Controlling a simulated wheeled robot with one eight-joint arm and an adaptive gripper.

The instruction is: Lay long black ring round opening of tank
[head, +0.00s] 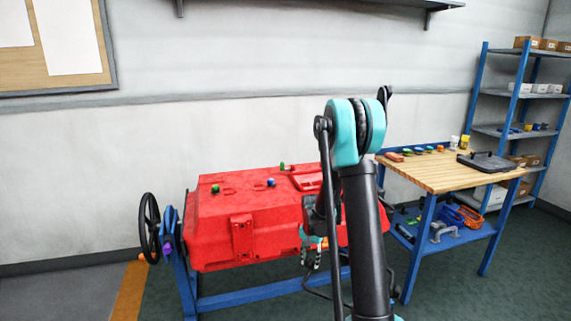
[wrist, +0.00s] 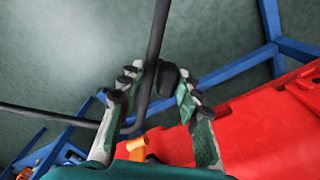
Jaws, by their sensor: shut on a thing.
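The red tank (head: 235,225) lies on a blue stand left of centre in the head view. Its red side also fills the lower right of the wrist view (wrist: 265,125). My gripper (head: 312,258) is in front of the tank's right part, partly behind my own arm. In the wrist view its fingers (wrist: 157,85) are shut on the long black ring (wrist: 157,35). The ring is a thin black strand, running up out of the picture and bending off to the left. It hangs clear of the tank over the floor. I cannot make out the tank's opening.
A black handwheel (head: 149,226) stands at the tank's left end. To the right is a wooden-topped bench (head: 445,165) with a black flat lid-like part (head: 487,161) and small coloured items. Blue shelves (head: 520,95) stand behind. Green floor is clear before the tank.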

